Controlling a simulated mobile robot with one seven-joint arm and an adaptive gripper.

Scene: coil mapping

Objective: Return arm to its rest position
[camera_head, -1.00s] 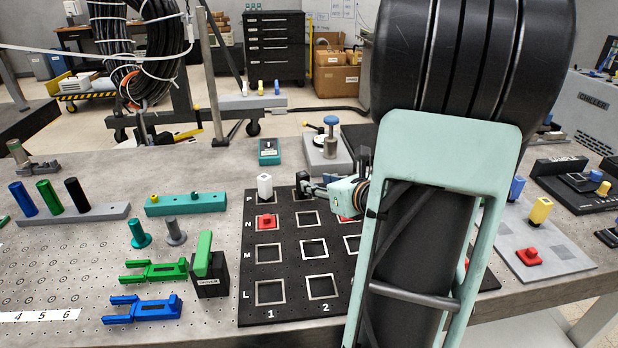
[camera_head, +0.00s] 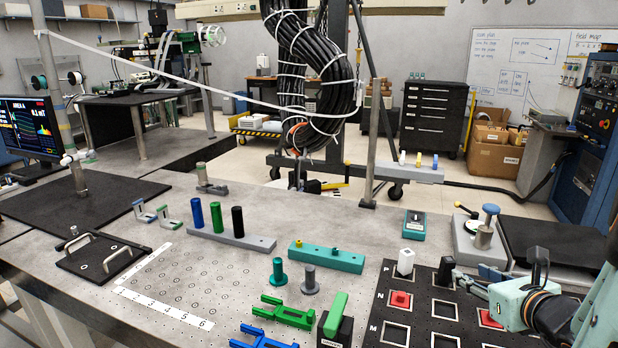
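My gripper (camera_head: 458,273) is at the lower right, low over the black lettered board (camera_head: 407,315). Its dark fingers point left, toward a white block, with a gap between them. The white block (camera_head: 405,262) stands upright in the row P square at the board's left edge. I see nothing held, but the fingers are too small and overlapped to show whether they are open or shut. My pale green arm comes in from the right edge and hides part of the board.
Red pieces (camera_head: 400,299) sit on the board. A green block on a black stand (camera_head: 335,315), teal and grey pegs (camera_head: 278,272), a teal bar (camera_head: 327,257) and a peg rack (camera_head: 230,240) stand to the left. A knobbed grey fixture (camera_head: 480,238) stands behind my gripper.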

